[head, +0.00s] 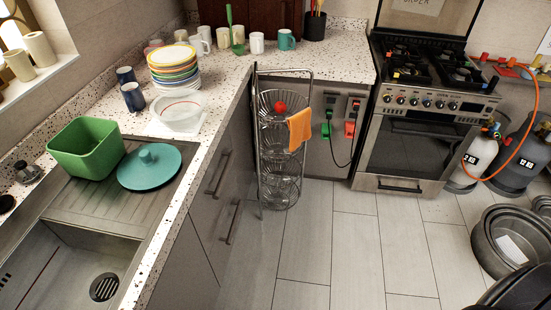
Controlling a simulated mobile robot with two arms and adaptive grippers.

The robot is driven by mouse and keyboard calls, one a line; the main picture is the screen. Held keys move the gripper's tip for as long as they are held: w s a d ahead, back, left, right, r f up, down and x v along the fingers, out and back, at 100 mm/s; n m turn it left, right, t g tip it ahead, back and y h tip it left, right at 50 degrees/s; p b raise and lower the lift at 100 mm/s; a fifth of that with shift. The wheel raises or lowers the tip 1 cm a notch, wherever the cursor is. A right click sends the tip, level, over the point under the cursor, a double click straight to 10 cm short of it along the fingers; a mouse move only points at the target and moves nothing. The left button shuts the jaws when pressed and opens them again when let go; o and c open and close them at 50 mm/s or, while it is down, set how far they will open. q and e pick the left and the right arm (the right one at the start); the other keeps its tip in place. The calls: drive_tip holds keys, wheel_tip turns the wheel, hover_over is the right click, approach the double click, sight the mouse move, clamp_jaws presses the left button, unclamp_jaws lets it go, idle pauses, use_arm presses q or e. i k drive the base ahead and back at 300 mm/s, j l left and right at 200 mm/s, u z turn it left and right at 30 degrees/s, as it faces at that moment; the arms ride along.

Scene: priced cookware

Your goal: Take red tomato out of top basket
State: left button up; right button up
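A small red tomato (280,107) lies in the top basket (266,117) of a tiered wire rack. The rack stands on the floor against the cabinets, near the inner corner of the counter. An orange cloth (300,130) hangs over the right side of the top tier and covers part of it. Lower wire baskets (279,190) show beneath and look empty. Neither of my grippers shows in the head view.
The counter at left holds a green tub (87,147), a teal lid (149,166), stacked plates (174,68) and a clear bowl (180,111). A stove (418,139) and gas cylinders (519,155) stand at right. Large pans (482,238) lie at the lower right. The floor before the rack is clear.

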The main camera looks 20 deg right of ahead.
sight(280, 108)
drive_tip(key=l+u, duration=0.1)
drive_tip(key=u, duration=0.2)
drive_tip(key=l+u, duration=0.1)
drive_tip(key=u, duration=0.15)
drive_tip(key=i+l+u, duration=0.1)
drive_tip(key=l+u, duration=0.25)
drive_tip(key=l, duration=0.75)
drive_tip(key=l+u, duration=0.4)
drive_tip(key=l, duration=0.75)
drive_tip(key=k+l, duration=0.1)
drive_tip(key=l, duration=1.4)
drive_tip(key=k+l, duration=0.15)
drive_tip(key=l, duration=0.6)
